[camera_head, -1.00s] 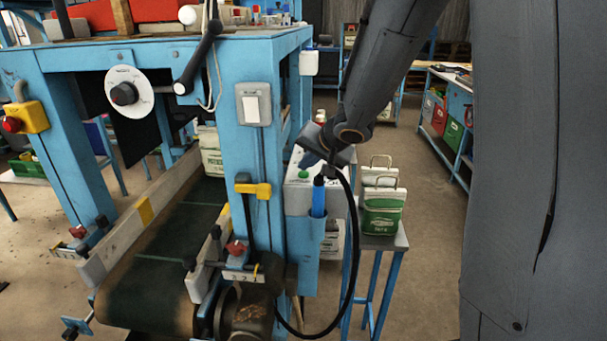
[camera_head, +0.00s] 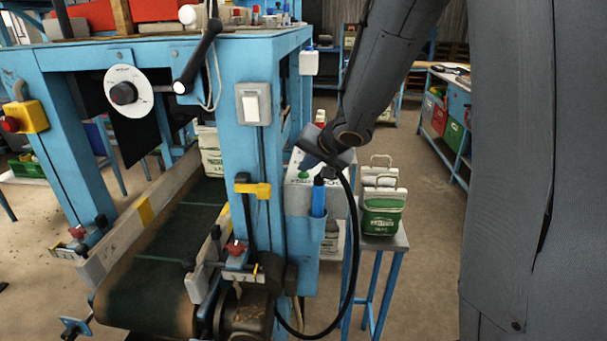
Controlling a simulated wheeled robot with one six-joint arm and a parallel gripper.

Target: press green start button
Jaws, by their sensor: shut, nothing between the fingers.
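The green start button (camera_head: 304,175) is on top of a light grey control box (camera_head: 298,200) fixed to the right side of the blue machine frame. My gripper (camera_head: 309,160) is shut and empty. It points down and left at the top of the box, right by the button, and partly covers it. I cannot tell whether the fingertips touch the button.
A red button on a yellow box (camera_head: 24,117) is at the left. A green conveyor belt (camera_head: 165,265) runs below the frame. White-green sacks (camera_head: 381,212) stand on a small blue table at the right. A black cable hangs beside the control box.

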